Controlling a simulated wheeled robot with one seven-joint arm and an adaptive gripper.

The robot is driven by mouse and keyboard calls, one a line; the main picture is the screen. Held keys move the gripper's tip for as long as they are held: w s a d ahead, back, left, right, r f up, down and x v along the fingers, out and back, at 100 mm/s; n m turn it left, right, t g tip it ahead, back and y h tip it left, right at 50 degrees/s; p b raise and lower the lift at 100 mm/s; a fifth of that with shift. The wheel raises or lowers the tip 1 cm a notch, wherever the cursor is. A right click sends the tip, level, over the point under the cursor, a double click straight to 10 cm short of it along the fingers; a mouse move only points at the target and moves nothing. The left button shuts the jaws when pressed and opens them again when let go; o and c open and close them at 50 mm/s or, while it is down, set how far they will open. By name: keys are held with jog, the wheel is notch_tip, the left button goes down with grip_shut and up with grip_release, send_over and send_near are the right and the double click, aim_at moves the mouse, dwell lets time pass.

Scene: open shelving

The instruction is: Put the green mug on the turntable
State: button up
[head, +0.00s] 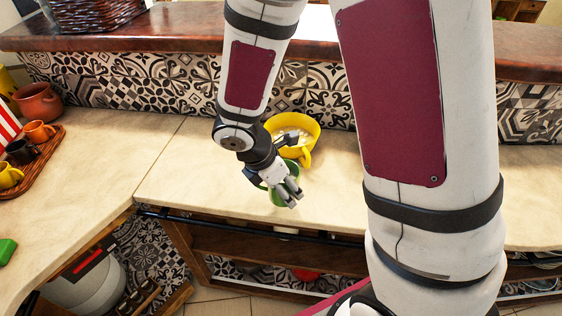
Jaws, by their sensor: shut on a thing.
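The green mug (278,198) is at the counter's front, in the middle of the head view. My gripper (289,188) is shut on it, reaching down from the upper left and covering part of it. The mug is over or on the counter; I cannot tell whether its base touches. I cannot make out a turntable in this view; my arm hides part of the counter on the right.
A yellow pot (308,126) stands just behind the mug. A woven tray (50,150) with several small cups lies on the left counter, near a terracotta pot (37,101). A green block (7,250) is at the left edge. The counter (165,165) left of my gripper is clear.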

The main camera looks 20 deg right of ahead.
jog(key=w, duration=0.7)
jog(key=w+f, duration=0.1)
jog(key=w, duration=0.3)
jog(key=shift+w+a, duration=0.15)
jog(key=shift+w, duration=0.2)
jog(key=shift+w+f, duration=0.3)
jog(key=shift+f+p, duration=0.4)
jog(key=shift+f, duration=1.1)
jog(key=shift+f, duration=0.1)
jog(key=o, duration=1.6)
